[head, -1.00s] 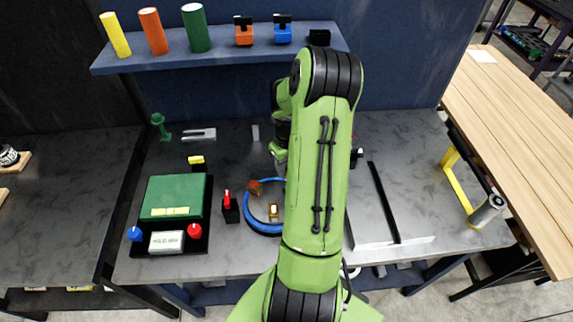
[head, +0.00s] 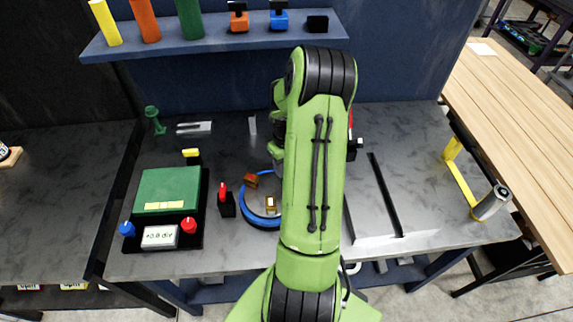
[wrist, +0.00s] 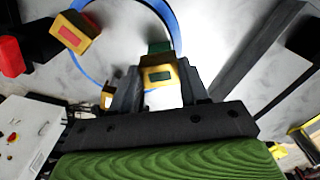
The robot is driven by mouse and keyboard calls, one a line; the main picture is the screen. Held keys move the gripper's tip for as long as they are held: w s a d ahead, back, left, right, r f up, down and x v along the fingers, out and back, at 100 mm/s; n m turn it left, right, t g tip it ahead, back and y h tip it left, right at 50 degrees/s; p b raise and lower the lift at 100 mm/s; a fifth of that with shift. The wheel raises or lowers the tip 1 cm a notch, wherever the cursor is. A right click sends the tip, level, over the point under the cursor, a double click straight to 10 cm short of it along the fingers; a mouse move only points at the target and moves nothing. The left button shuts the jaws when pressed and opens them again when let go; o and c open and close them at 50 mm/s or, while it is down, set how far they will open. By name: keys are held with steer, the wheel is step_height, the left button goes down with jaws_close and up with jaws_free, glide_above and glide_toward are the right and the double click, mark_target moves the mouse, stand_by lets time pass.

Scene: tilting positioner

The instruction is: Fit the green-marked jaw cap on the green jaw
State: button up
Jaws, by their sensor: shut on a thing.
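My gripper (wrist: 158,84) shows in the wrist view, its dark fingers shut on a brass-yellow jaw cap (wrist: 160,77) with a green mark. A dark green block (wrist: 160,47) shows just beyond the cap, close to the blue ring; I cannot tell whether they touch. A brass cap with a red mark (wrist: 75,34) is at upper left, and another small brass piece (wrist: 107,97) is left of my gripper. In the head view, the blue ring (head: 258,220) holds brown-orange blocks (head: 251,181). My arm hides my gripper and the ring's right part there.
A red-tipped black switch (head: 225,200) is left of the ring. A black bar (head: 385,195) lies at right. Cylinders stand on the shelf (head: 215,42) above.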

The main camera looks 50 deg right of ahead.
steer(key=shift+f, duration=0.1)
steer(key=shift+f+b, duration=1.3)
steer(key=shift+f, duration=0.05)
steer(key=o, duration=1.2)
steer(key=shift+o, duration=0.4)
steer(key=o, duration=0.4)
step_height(320, 180, up, 7)
steer(key=p, duration=0.5)
steer(key=shift+r, duration=0.15)
